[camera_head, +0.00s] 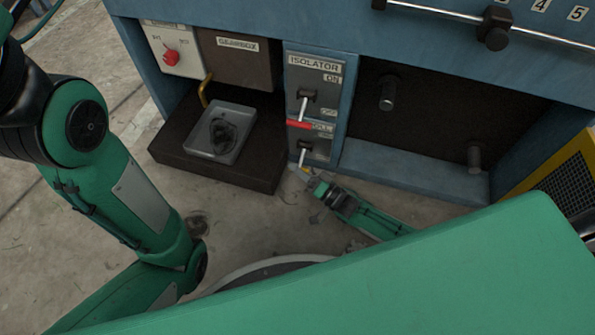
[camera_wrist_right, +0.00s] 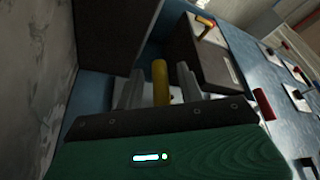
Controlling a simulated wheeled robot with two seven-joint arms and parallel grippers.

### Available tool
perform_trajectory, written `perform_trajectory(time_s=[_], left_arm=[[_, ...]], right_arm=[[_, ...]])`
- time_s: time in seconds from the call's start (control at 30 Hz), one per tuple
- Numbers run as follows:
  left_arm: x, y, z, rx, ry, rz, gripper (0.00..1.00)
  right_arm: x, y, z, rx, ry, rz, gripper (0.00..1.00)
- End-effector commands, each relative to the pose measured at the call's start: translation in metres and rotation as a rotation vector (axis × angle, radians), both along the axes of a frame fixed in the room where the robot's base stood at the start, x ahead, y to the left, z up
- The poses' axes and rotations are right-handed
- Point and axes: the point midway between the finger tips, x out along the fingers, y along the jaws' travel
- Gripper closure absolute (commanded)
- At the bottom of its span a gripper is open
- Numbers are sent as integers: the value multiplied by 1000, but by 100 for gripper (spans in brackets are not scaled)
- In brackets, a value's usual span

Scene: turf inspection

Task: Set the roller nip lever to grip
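The lower lever (camera_head: 303,155) stands on a blue panel under a partly covered label that seems to read "ROLL". Its metal shaft points downward, and its tip is by my right gripper (camera_head: 309,178). In the right wrist view, a yellow handle (camera_wrist_right: 160,82) stands between the two fingers of my right gripper (camera_wrist_right: 160,88). A gap shows on each side, so the fingers look open around it and not closed on it. The lever's position words are not readable. My left arm shows in the head view, but its gripper does not.
The isolator lever (camera_head: 304,106), with a red handle (camera_head: 299,124), hangs down just above; its handle also shows in the right wrist view (camera_wrist_right: 263,104). A grey tray (camera_head: 207,149) sits on a dark ledge to the left. A yellow guard (camera_head: 560,175) stands at right.

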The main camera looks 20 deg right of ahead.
Motion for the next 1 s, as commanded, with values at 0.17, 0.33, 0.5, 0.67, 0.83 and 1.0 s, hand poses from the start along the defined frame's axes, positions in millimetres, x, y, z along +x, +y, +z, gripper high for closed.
perform_trajectory(time_s=[0.17, 0.33, 0.5, 0.67, 0.83, 1.0], left_arm=[[-1, 0, -1, -1, -1, -1, 100], [-1, 0, -1, -1, -1, -1, 100], [-1, 0, -1, -1, -1, -1, 100], [-1, 0, -1, -1, -1, -1, 100], [-1, 0, 2, -2, -2, -1, 100], [0, 1, 13, -4, -1, -1, 100]], right_arm=[[4, 3, 1, 0, 1, -1, 62], [4, 3, 2, 0, 1, -1, 62], [4, 3, 1, -1, 1, 0, 96], [4, 3, 1, -1, 1, 0, 100], [4, 3, 3, 4, 9, 0, 100], [2, 4, 10, 32, 51, 1, 100]])
